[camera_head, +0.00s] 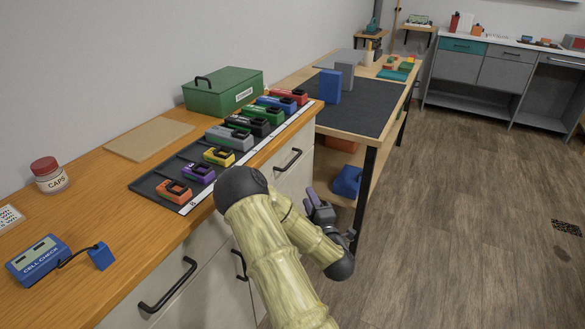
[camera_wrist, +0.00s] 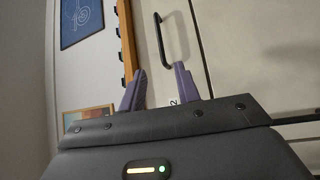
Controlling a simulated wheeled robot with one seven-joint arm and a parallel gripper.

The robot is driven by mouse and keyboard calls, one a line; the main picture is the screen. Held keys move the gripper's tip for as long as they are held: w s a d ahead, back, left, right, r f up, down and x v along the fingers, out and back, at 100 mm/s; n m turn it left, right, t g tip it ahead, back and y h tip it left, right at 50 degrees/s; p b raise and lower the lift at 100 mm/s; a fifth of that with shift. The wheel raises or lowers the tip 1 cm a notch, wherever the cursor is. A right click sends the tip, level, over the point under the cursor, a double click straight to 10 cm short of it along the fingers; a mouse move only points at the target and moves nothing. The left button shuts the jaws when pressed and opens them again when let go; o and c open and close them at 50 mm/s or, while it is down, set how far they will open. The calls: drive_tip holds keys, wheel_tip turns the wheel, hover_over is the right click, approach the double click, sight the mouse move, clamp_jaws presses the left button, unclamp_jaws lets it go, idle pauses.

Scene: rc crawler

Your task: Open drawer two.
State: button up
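Drawer two shows in the wrist view as a pale front (camera_wrist: 185,25), with a small "2" partly visible by my fingers. It looks shut. Its black bar handle (camera_wrist: 165,40) lies just beyond my fingertips, its lower end near the right finger. My gripper (camera_wrist: 160,68) is open, with two purple fingers apart and nothing between them. In the head view, my gripper (camera_head: 309,198) is in front of the cabinet, right of an upper black handle (camera_head: 288,160). I cannot tell whether a finger touches the handle.
A wooden counter (camera_head: 85,215) tops the cabinet and holds a black tray (camera_head: 150,186) of coloured blocks and a green box (camera_head: 223,92). Another handle (camera_head: 168,285) is at front left. A workbench (camera_head: 365,105) stands close behind my gripper. The floor (camera_head: 470,220) at right is clear.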

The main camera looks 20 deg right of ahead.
sight(292, 161)
drive_tip(key=w, duration=0.5)
drive_tip(key=w+d+r, duration=0.1)
drive_tip(key=w, duration=0.5)
drive_tip(key=w+d+r+b, duration=0.1)
drive_tip(key=w, duration=0.5)
drive_tip(key=shift+w+d+r, duration=0.1)
drive_tip(key=shift+d+r, duration=0.05)
clamp_jaws()
